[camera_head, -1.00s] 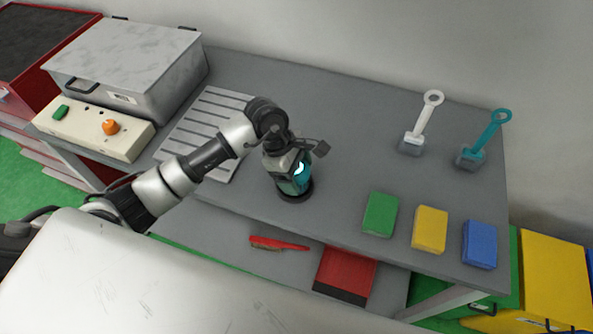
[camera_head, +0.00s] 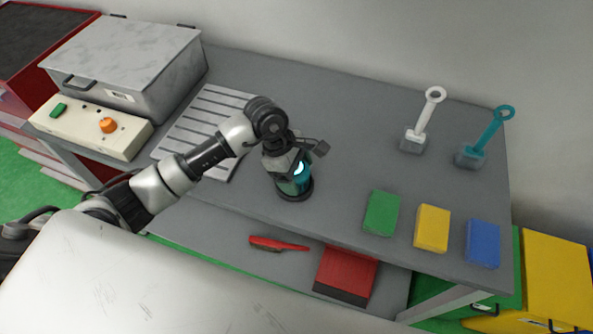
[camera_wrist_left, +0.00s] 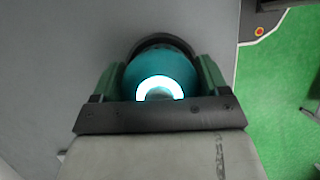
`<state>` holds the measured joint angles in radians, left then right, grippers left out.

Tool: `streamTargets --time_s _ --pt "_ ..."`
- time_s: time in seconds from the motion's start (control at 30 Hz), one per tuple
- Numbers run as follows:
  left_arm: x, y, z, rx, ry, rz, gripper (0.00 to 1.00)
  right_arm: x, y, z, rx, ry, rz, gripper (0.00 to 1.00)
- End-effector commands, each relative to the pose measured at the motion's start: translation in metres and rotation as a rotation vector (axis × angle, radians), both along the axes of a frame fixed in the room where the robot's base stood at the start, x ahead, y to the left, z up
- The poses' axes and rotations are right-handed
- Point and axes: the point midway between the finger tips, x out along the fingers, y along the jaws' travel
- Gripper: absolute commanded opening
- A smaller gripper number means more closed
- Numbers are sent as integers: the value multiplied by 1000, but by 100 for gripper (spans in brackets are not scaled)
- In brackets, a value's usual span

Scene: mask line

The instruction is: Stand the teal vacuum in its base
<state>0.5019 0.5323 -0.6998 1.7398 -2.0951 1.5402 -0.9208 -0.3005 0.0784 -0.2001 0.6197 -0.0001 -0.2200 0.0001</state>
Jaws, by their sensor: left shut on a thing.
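The teal vacuum (camera_head: 303,180) is upright at the middle of the grey table, over a round black base (camera_head: 297,196). My left gripper (camera_head: 291,174) is shut on the vacuum from the left and partly hides it. In the left wrist view the vacuum (camera_wrist_left: 160,72) sits between the two fingers (camera_wrist_left: 158,88), with a bright white ring on it. A dark rim of the base (camera_wrist_left: 161,40) curves around its far side. I cannot tell whether the vacuum is fully seated. My right gripper is not in view.
Green (camera_head: 382,213), yellow (camera_head: 432,229) and blue (camera_head: 483,243) blocks lie at the right front. A white brush (camera_head: 422,122) and a teal brush (camera_head: 484,138) stand behind. A slatted rack (camera_head: 205,125), control box (camera_head: 92,127) and grey case (camera_head: 130,65) are left. The table's middle back is clear.

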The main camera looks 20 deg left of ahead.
Motion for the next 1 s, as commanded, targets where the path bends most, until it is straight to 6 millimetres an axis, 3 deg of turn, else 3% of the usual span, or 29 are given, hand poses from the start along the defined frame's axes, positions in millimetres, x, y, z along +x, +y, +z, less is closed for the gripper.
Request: streamTargets --time_s 0.2,0.23,0.3,0.57,1.0 --pt "0 0 -5 0 -1 -1 53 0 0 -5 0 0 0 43" --pt "0 0 -4 -1 -1 -1 79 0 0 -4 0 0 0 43" --pt "0 0 -3 -1 -1 0 85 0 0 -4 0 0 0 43" --pt "0 0 -3 1 0 0 85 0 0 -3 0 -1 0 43" --pt "1 13 29 2 0 1 85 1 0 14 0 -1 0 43"
